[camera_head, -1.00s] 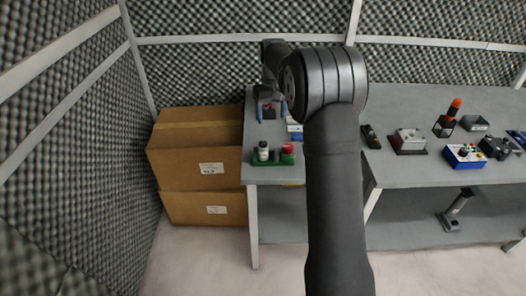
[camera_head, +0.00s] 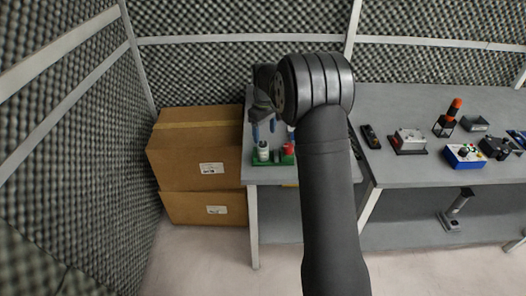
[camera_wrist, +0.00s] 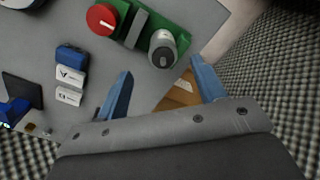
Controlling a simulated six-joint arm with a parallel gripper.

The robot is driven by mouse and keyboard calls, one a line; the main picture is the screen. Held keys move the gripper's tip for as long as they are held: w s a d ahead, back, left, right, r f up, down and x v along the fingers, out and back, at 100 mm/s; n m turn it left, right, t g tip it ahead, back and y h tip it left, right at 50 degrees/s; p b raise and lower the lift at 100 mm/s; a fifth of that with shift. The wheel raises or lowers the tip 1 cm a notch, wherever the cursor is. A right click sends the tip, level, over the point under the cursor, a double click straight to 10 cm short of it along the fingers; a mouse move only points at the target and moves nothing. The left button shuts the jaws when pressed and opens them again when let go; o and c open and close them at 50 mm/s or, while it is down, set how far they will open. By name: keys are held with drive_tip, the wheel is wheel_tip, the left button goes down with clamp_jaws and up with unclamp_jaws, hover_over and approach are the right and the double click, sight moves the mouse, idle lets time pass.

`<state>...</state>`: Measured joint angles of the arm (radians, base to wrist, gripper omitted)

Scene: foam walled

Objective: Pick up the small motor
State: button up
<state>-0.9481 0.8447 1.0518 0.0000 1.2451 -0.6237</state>
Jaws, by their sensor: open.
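A grey-white cylinder with a dark cap (camera_wrist: 163,48), possibly the small motor, stands on a green base (camera_wrist: 145,38) beside a red round button (camera_wrist: 102,19). In the head view the cylinder (camera_head: 263,151) is at the front left corner of the table, with the red button (camera_head: 287,149) to its right. My gripper (camera_wrist: 162,84) is open, its two blue fingers apart with nothing between them. In the head view my gripper (camera_head: 264,129) hangs just behind and above the cylinder. I cannot see contact.
Blue-and-white blocks (camera_wrist: 69,77) and a dark square item (camera_wrist: 21,89) lie beside the green base. Cardboard boxes (camera_head: 196,160) stand left of the table. Several devices, including a blue box (camera_head: 464,157), are on the right table (camera_head: 420,178). Foam walls are close behind and left.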

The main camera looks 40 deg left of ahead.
sight(263, 143)
drive_tip(key=shift+s+a+f, duration=0.1)
drive_tip(key=shift+f, duration=1.45)
drive_tip(key=shift+s+a+f, duration=0.1)
drive_tip(key=shift+f, duration=1.4)
drive_tip(key=c, duration=1.2)
drive_tip(key=shift+r, duration=0.1)
drive_tip(key=shift+c, duration=0.3)
drive_tip(key=shift+r, duration=0.15)
